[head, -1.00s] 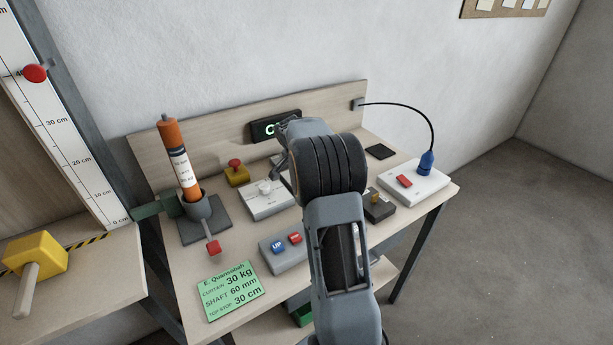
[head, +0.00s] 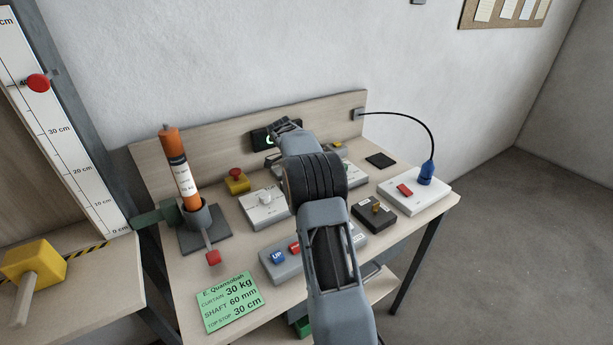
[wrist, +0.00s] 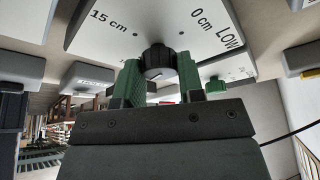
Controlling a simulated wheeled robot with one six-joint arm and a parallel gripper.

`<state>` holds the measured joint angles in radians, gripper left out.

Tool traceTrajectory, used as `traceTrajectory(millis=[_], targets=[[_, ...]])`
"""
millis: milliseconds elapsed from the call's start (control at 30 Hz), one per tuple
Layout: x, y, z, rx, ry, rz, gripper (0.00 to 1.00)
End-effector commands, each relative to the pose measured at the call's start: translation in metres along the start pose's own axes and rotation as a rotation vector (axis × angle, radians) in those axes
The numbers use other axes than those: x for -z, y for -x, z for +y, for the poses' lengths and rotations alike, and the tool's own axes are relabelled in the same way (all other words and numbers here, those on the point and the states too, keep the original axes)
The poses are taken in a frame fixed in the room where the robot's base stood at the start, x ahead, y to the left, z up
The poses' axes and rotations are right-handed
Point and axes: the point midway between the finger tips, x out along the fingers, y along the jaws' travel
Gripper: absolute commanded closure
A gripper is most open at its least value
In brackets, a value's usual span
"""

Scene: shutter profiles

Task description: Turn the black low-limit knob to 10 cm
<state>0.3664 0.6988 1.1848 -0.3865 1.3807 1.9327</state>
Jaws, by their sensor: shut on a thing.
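The black low-limit knob (wrist: 158,61) shows in the wrist view on a white dial box (wrist: 118,32) marked "LOW", "0 cm" and "15 cm". My gripper (wrist: 161,82) has its green finger pads on either side of the knob and is shut on it. The pads partly cover the knob, and I cannot read its setting. In the head view my arm hides the knob; part of a white box (head: 353,174) shows just right of my arm.
An orange cylinder (head: 180,172) stands at left. A black display (head: 262,138) is behind.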

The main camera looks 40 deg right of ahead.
Motion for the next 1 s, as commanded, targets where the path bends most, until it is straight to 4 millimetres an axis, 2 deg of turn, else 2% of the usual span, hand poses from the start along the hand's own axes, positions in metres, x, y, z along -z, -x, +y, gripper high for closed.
traceTrajectory(millis=[400, 1000], targets=[[-0.0002, -0.0004, -0.0004, -0.073, -0.169, -0.001, 0.88], [-0.0002, -0.0008, -0.0006, -0.083, -0.196, -0.001, 0.88]])
